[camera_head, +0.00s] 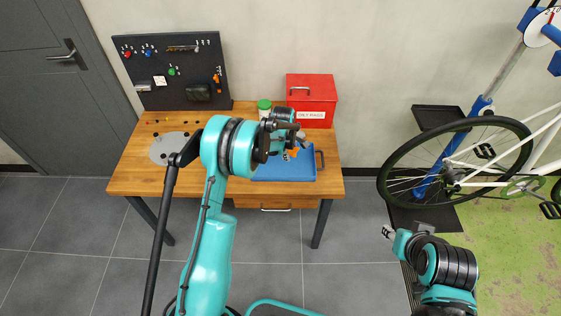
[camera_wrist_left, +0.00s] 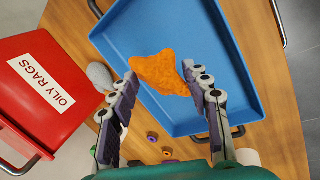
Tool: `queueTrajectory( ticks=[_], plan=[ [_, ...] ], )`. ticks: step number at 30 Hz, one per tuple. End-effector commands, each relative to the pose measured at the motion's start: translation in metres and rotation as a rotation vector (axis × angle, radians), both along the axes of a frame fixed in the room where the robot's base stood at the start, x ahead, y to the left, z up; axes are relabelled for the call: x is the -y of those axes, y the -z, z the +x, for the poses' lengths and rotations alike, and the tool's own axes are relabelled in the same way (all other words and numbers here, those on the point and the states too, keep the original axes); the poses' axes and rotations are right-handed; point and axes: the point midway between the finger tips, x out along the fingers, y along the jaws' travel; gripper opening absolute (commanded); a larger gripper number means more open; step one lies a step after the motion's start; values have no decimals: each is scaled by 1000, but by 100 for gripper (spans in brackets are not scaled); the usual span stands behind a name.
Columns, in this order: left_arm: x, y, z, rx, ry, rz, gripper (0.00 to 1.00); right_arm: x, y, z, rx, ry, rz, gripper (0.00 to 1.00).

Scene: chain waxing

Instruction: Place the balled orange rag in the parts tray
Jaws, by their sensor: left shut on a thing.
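The orange rag (camera_wrist_left: 163,74), crumpled with pointed corners, sits between the fingertips of my left gripper (camera_wrist_left: 160,78), which is shut on it. Behind it in the left wrist view is the blue parts tray (camera_wrist_left: 130,40), otherwise empty where visible. Whether the rag touches the tray floor I cannot tell. In the head view the left gripper (camera_head: 291,147) is over the tray (camera_head: 300,172) at the table's right end, and only a bit of the rag (camera_head: 293,153) shows. My right gripper (camera_head: 388,232) is away from the table, low on the right; its jaws are too small to read.
A red box labelled OILY RAGS (camera_head: 318,92) stands behind the tray, near a green-lidded bottle (camera_head: 264,105). A pegboard (camera_head: 172,70) with tools stands at the back left. A grey mat (camera_head: 165,148) lies on the wooden table (camera_head: 135,178). A bicycle (camera_head: 470,165) stands right.

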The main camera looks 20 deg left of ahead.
Motion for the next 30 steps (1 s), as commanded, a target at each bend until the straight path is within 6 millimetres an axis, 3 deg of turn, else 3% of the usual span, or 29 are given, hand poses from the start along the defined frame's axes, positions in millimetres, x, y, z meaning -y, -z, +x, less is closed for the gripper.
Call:
queueTrajectory(
  ticks=[3,7,11,17,28,29,30],
  plan=[
    [-20,14,-1,0,-1,0,21,0,7,0,0,0,0,40],
    [-30,18,-2,0,-1,0,21,0,9,0,0,0,0,40],
    [-31,28,-2,0,1,0,21,0,13,0,0,0,0,40],
    [-30,58,-2,0,1,0,21,0,25,0,0,0,0,40],
    [-30,62,-2,0,1,0,21,0,27,0,0,0,0,40],
    [-30,62,-2,0,1,0,50,0,27,0,0,0,0,40],
    [-30,61,-2,0,1,0,61,0,26,0,0,0,0,40]
  ],
)
